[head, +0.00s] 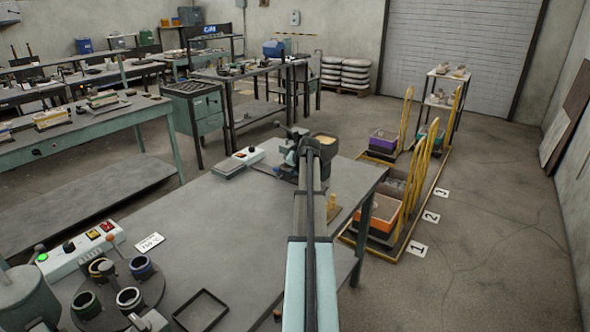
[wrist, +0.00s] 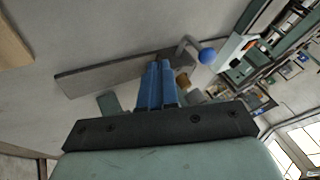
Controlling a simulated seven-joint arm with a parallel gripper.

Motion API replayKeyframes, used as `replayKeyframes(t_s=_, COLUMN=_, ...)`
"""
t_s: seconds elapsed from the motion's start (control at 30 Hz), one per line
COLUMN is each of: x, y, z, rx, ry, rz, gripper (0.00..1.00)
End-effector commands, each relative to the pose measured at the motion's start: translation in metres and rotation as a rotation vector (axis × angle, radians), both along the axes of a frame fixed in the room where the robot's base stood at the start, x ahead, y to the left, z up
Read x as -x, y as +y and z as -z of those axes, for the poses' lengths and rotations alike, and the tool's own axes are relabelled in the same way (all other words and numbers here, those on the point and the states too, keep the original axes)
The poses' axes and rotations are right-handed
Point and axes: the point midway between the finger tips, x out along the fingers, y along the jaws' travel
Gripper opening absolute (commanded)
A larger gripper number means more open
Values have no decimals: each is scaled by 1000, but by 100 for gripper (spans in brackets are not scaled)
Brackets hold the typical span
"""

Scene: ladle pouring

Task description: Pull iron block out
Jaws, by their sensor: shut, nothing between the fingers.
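My gripper (wrist: 160,66) shows in the wrist view as two blue fingers pressed together, with nothing between them. In the head view my arm reaches to the far end of the front bench and hides most of the gripper. A dark apparatus (head: 287,170) stands there, partly hidden by my arm. In the wrist view a long grey slab (wrist: 90,78) lies behind the fingers, and a lever with a blue ball knob (wrist: 207,56) is to their right. I cannot tell which piece is the iron block.
The front bench (head: 215,215) carries a control box (head: 85,250), a round holder with several cups (head: 120,290) and a dark square frame (head: 201,311). Yellow-handled carts with bins (head: 383,213) stand right of the bench. The floor farther right is clear.

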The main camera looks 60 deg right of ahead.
Motion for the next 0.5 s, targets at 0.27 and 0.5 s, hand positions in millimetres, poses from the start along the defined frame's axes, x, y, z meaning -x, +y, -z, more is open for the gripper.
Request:
replayKeyframes(t_s=0.27, x=-30, y=-11, z=32, rx=0, ry=-1, rz=-1, gripper=0)
replayKeyframes(t_s=0.5, x=-54, y=-5, z=31, rx=2, ry=-1, rz=1, gripper=0)
